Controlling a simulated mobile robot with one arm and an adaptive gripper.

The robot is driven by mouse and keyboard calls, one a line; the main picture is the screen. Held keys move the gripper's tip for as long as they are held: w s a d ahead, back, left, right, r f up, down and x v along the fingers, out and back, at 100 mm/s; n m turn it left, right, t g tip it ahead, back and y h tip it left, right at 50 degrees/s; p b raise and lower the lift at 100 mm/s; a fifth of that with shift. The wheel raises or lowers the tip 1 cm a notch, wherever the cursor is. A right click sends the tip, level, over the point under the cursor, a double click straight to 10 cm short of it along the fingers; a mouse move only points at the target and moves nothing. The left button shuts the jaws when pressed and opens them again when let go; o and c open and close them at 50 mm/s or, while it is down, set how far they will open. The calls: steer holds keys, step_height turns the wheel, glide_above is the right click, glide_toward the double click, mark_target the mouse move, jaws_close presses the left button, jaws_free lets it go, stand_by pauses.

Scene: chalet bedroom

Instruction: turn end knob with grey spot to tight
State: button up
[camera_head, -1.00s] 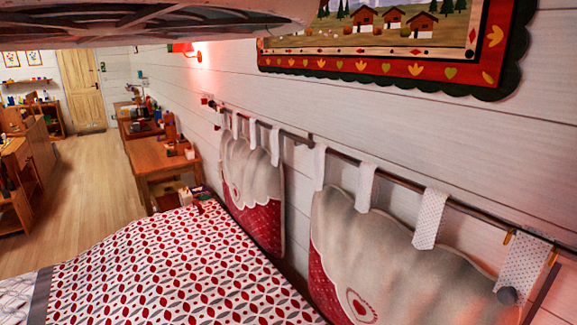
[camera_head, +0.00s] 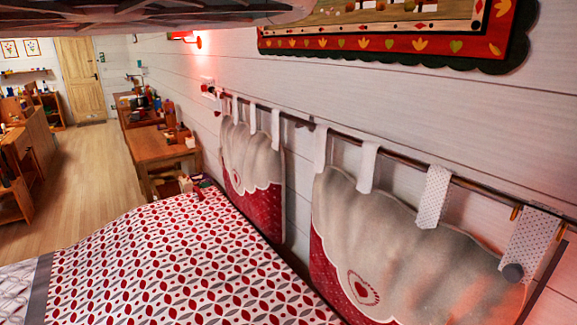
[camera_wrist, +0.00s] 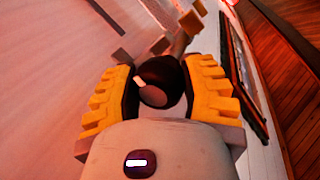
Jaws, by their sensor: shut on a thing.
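In the wrist view, a dark round knob (camera_wrist: 163,96) sits between the yellow-ribbed fingers of my gripper (camera_wrist: 160,88). The fingers are shut on it from the left and right. A small pale grey spot (camera_wrist: 139,83) shows on the left part of the knob's face. A brown stem and small wooden blocks show beyond the knob.
A curtain rod (camera_head: 395,157) with hanging fabric pockets (camera_head: 400,245) runs along the white plank wall. A framed picture (camera_head: 400,40) hangs above it. A patterned bed (camera_head: 180,260) fills the lower left. Wooden desks (camera_head: 160,148) stand behind; the floor (camera_head: 90,165) at left is clear.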

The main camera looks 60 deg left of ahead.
steer(key=m+g, duration=0.1)
steer(key=m, duration=0.1)
steer(key=m+g+p, duration=0.1)
steer(key=m, duration=0.1)
steer(key=shift+a+r+h, duration=0.1)
steer(key=shift+r+h, duration=0.05)
steer(key=shift+h, duration=0.15)
steer(key=shift+m+g+p, duration=0.3)
steer(key=shift+m+g, duration=0.3)
steer(key=shift+m, duration=0.5)
steer(key=o, duration=1)
steer(key=shift+c, duration=0.2)
step_height(320, 180, up, 10)
steer(key=shift+f, duration=0.1)
